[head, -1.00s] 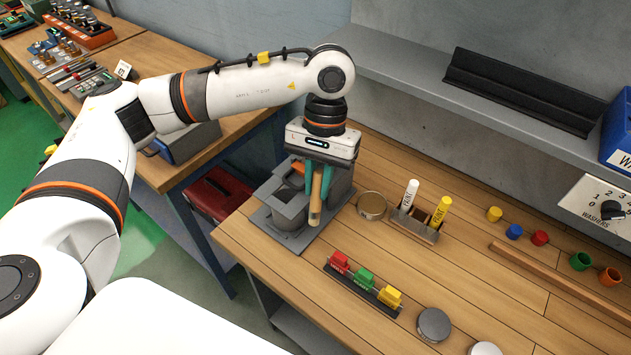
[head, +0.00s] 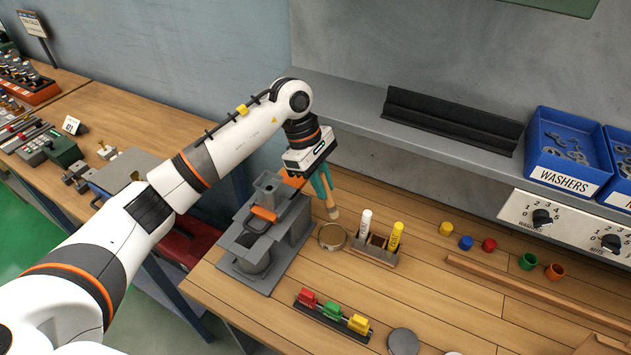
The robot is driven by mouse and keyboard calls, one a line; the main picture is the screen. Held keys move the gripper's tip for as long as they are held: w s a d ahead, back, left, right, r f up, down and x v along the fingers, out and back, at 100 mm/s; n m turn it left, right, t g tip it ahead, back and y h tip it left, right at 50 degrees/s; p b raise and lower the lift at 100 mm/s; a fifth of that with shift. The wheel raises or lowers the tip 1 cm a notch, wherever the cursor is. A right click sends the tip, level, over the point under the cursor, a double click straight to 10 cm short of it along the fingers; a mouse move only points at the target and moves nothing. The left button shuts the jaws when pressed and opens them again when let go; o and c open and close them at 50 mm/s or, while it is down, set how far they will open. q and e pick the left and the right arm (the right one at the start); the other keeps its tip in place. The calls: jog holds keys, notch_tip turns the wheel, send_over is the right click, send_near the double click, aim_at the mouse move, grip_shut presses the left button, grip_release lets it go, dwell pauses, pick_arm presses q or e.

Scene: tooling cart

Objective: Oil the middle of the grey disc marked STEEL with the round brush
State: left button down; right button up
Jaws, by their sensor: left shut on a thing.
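My left gripper (head: 322,181) has teal fingers and is shut on a wooden-coloured brush (head: 332,207), whose pale lower end points down. The gripper is tilted, beside the right edge of the grey stand (head: 280,249). I cannot tell whether the brush end touches the bench. A grey disc (head: 403,342) lies near the bottom edge of the head view; I can read no marking on it. A tan round tin or disc (head: 332,236) sits just in front of the brush. My right gripper is not in view.
A rack with a white and a yellow marker (head: 395,236) stands right of the tan disc. A black strip with red, green and yellow blocks (head: 333,322) lies in front. Coloured caps and a wooden rail (head: 520,292) are at the right.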

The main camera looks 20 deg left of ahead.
pick_arm(q)
jog(key=shift+f+b, duration=0.4)
jog(key=shift+f, duration=0.85)
jog(key=shift+f+b, duration=0.5)
jog(key=shift+f, duration=1.25)
jog(key=shift+f, duration=0.15)
jog(key=shift+f+b, duration=0.55)
jog(key=shift+b, duration=0.15)
jog(key=shift+s+f+b, duration=0.1)
jog(key=shift+f+b, duration=0.05)
jog(key=shift+b, duration=0.3)
dwell(0.5)
jog(key=shift+r+p, duration=1.35)
jog(key=shift+r, duration=2.3)
